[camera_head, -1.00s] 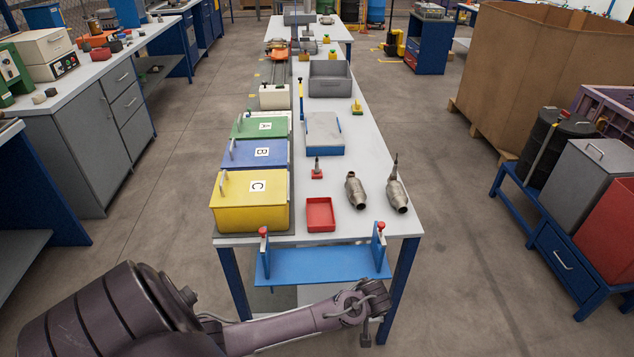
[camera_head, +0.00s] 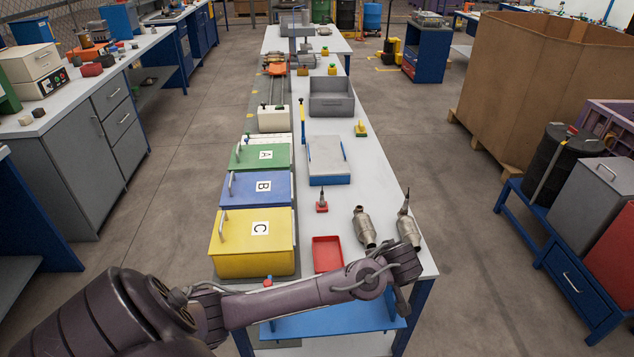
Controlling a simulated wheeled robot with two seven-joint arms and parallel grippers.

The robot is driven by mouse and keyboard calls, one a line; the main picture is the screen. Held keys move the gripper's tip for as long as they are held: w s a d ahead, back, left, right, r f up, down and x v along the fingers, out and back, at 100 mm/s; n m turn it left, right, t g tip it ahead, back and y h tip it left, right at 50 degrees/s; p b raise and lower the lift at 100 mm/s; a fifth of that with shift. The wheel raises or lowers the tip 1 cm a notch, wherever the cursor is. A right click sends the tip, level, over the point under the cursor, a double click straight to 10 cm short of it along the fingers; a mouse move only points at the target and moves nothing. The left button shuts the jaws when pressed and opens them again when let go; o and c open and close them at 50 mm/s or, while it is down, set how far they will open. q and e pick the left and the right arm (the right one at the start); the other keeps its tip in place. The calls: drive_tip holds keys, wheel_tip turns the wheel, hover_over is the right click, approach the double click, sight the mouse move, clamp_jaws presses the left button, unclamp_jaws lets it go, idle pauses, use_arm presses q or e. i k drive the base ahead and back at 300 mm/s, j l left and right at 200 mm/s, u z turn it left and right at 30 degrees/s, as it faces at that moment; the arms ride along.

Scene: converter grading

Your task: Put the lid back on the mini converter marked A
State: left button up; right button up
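The green box marked A (camera_head: 262,157) stands in a row on the left side of the long table, behind the blue box marked B (camera_head: 256,187) and the yellow box marked C (camera_head: 252,245). Each has a flat coloured top with a letter label and a handle at its left edge. Green A shows its top covered; no separate loose lid can be made out. My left gripper (camera_head: 402,285) hangs at the table's front right corner, far from A, beside the metal converters; its fingers are too unclear to judge. My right gripper is out of view.
A red tray (camera_head: 327,253), a grey-topped blue box (camera_head: 328,161) and a grey bin (camera_head: 330,98) are on the table. My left arm crosses above the front edge.

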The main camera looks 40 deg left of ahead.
sight(366, 232)
drive_tip(key=i+j, duration=0.15)
drive_tip(key=j, duration=0.2)
drive_tip(key=i+j, duration=0.1)
drive_tip(key=j, duration=0.25)
drive_tip(key=i+j, duration=0.15)
drive_tip(key=j, duration=0.2)
drive_tip(key=i+j, duration=0.15)
drive_tip(key=j, duration=0.2)
